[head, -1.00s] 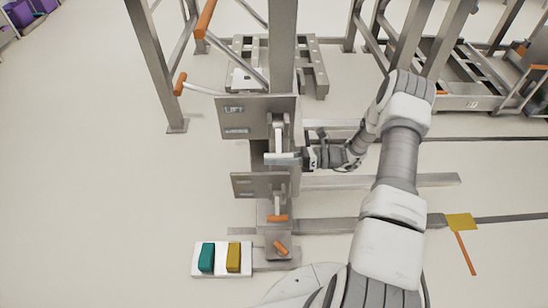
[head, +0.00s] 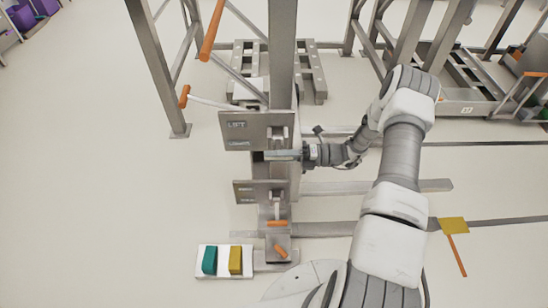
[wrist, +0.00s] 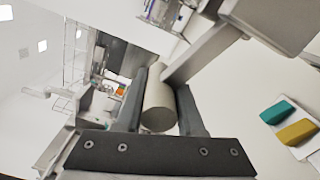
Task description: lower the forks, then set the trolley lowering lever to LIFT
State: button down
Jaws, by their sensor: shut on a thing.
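An upright steel column carries an upper plate (head: 235,131) whose upper label reads LIFT; its lower label is too small to read. A lever on this plate ends in a grey cylindrical grip (wrist: 157,106). My gripper (head: 287,155) reaches in from the right and is shut on that grip. In the wrist view the grip lies between the two dark fingers of my gripper (wrist: 160,100). Below, a second plate (head: 245,190) has its own lever with an orange end (head: 277,223), hanging down. I cannot tell for certain which parts are the forks.
A white pedal box with a teal pedal (head: 209,260) and a yellow pedal (head: 235,260) stands on the floor at front left. Orange-gripped bars (head: 211,30) stick out at the upper left. A steel frame (head: 465,85) stands at back right. The left floor is clear.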

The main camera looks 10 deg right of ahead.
jog(key=shift+w+d+r, duration=0.1)
jog(key=shift+w+r, duration=0.3)
jog(key=shift+r, duration=0.3)
jog(key=shift+w+r, duration=0.15)
jog(key=shift+r, duration=0.05)
jog(key=c, duration=0.5)
grip_release()
jog(key=shift+c, duration=0.2)
jog(key=shift+f, duration=0.1)
jog(key=shift+f, duration=0.1)
jog(key=shift+s+d, duration=0.15)
jog(key=shift+s, duration=0.05)
jog(key=s+d, duration=0.3)
jog(key=d, duration=1.3)
jog(key=shift+s+d+p, duration=0.15)
jog(key=shift+d+p, duration=0.2)
jog(key=shift+d, duration=0.05)
